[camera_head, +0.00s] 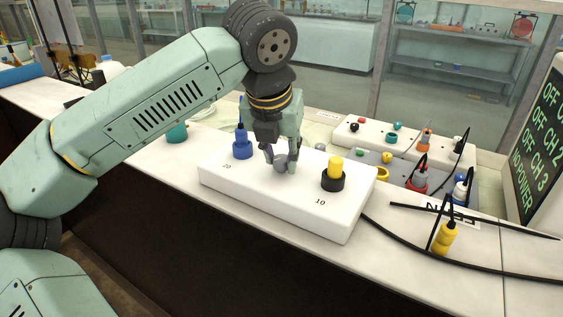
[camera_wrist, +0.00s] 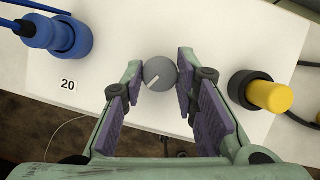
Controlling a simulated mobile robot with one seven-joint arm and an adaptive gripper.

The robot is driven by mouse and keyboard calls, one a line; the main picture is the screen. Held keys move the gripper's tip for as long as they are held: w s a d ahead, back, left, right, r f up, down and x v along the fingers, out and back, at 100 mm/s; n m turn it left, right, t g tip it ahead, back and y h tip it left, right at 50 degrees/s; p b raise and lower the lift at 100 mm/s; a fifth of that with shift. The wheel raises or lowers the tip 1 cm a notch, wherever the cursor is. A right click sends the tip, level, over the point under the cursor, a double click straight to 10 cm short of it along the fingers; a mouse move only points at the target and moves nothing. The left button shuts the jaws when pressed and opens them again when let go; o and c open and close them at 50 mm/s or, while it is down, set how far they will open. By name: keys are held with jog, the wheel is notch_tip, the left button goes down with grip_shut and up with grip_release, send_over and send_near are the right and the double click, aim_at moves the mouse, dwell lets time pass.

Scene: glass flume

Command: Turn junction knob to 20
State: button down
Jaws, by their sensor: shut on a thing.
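The junction knob is a round grey dial (camera_wrist: 159,72) with a white pointer line, on top of the white junction box (camera_head: 275,200). In the wrist view the pointer slants toward the lower left, and the "20" label (camera_wrist: 67,84) lies at the left. The "10" label (camera_head: 320,202) shows in the head view near the yellow plug. My gripper (camera_head: 281,168) points down over the box, its fingers shut on the two sides of the knob. In the head view the fingers partly hide the knob (camera_head: 281,160).
A blue plug (camera_head: 242,146) and a yellow plug (camera_head: 335,168) in a black socket flank the knob. A loose yellow plug (camera_head: 445,238) and black cables lie right. A tray with red and white-blue plugs stands behind. A screen (camera_head: 539,140) reads "NO POWER".

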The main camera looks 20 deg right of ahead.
jog(key=m, duration=0.2)
jog(key=m+g+h, duration=0.1)
jog(key=m, duration=0.2)
jog(key=shift+w+a+m+g, duration=0.1)
jog(key=shift+w+m+g, duration=0.05)
jog(key=shift+m+g, duration=0.15)
jog(key=m+g, duration=0.1)
jog(key=m, duration=0.2)
jog(key=shift+r+h+p, duration=0.1)
jog(key=shift+h+p, duration=0.2)
jog(key=shift+h, duration=0.1)
jog(key=shift+w+m+g+p, duration=0.15)
jog(key=shift+m+g+p, duration=0.4)
jog(key=shift+m, duration=1.05)
jog(key=shift+g, duration=0.25)
jog(key=c, duration=1.3)
grip_release()
